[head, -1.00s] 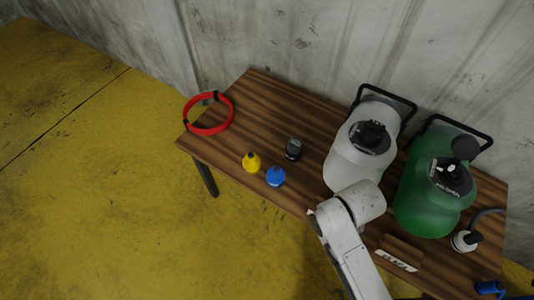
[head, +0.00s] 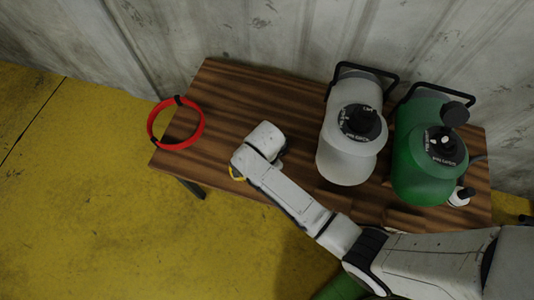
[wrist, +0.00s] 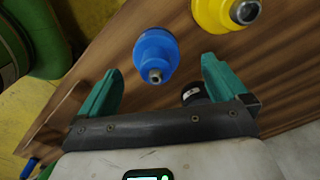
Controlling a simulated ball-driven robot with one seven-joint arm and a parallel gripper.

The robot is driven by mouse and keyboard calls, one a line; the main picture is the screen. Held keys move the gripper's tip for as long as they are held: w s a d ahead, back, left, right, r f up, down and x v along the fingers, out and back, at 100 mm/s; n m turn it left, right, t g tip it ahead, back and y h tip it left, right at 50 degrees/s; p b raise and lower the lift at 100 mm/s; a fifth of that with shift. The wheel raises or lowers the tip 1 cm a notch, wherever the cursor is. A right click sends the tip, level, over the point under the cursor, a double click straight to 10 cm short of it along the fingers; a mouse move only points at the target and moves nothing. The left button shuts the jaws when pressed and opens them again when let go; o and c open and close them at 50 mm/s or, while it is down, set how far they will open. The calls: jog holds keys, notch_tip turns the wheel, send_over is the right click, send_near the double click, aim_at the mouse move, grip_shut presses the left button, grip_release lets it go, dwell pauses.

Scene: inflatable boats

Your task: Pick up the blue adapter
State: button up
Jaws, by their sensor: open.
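The blue adapter (wrist: 156,50) is a round cap with a metal-tipped nozzle. In the wrist view it stands on the wooden table (wrist: 110,130), just beyond and between the two teal fingertips. My gripper (wrist: 160,66) is open and empty, with no clear contact on the adapter. In the head view my arm hides the blue adapter and my fingers.
A yellow adapter (wrist: 226,12) is close by; a black one (wrist: 194,92) is partly hidden behind my gripper. A white pump (head: 347,155) and green pump (head: 425,165) stand to the right. A red hose ring (head: 178,142) lies at the table's left end.

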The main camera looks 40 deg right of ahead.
jog(key=shift+s+d+f, duration=0.15)
jog(key=shift+f, duration=1.25)
jog(key=shift+s+d+f, duration=0.1)
jog(key=shift+d+f, duration=0.05)
jog(key=shift+f, duration=1.25)
jog(key=shift+c, duration=0.4)
jog(key=c, duration=1)
